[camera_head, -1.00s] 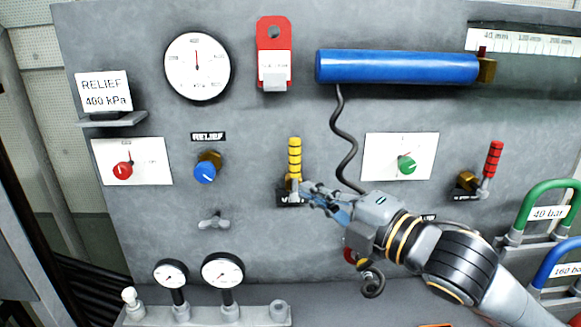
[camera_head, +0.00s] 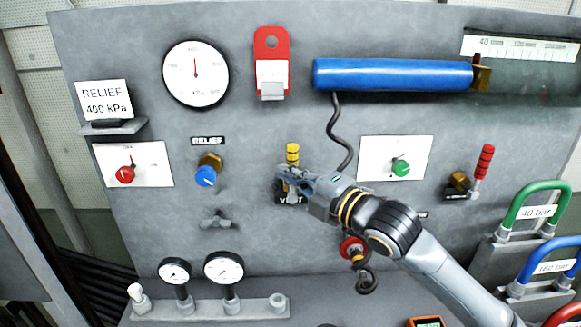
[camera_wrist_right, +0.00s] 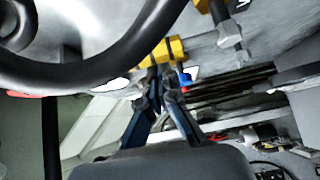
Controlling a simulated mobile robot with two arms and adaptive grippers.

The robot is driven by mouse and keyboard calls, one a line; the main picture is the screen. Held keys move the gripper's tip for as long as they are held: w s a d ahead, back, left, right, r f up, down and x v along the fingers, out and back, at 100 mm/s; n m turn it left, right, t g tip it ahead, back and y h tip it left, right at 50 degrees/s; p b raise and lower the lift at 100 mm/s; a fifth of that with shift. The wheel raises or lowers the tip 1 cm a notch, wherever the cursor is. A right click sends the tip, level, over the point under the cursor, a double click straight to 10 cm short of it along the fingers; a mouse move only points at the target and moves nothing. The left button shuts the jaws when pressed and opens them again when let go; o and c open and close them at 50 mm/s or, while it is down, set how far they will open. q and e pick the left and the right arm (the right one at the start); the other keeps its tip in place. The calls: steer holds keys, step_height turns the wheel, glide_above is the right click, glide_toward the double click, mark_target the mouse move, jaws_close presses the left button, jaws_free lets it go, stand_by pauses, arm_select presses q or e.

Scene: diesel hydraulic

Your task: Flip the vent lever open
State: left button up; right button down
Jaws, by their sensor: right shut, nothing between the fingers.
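The vent lever (camera_head: 292,153) is a yellow ribbed handle near the middle of the grey panel. Its upper part shows upright in the head view; its lower part and base are mostly covered by my gripper. The dark label under it is partly hidden. My right gripper (camera_head: 284,182) is shut with nothing in it, just in front of the lever's base. I cannot tell whether it touches the lever. In the right wrist view the blue fingers (camera_wrist_right: 160,98) are together near a yellow part (camera_wrist_right: 160,53). My left gripper is not in view.
A blue cylinder (camera_head: 395,75) with a dark curly hose (camera_head: 340,135) is above right. A blue knob (camera_head: 205,176) is left of the lever, a green knob (camera_head: 401,167) right. A red lever (camera_head: 485,162) is farther right. Small gauges (camera_head: 224,268) stand below left.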

steer(key=shift+w, duration=0.1)
stand_by(0.4)
steer(key=shift+d+m+b, duration=0.2)
steer(key=shift+m+b, duration=0.1)
steer(key=shift+b, duration=0.3)
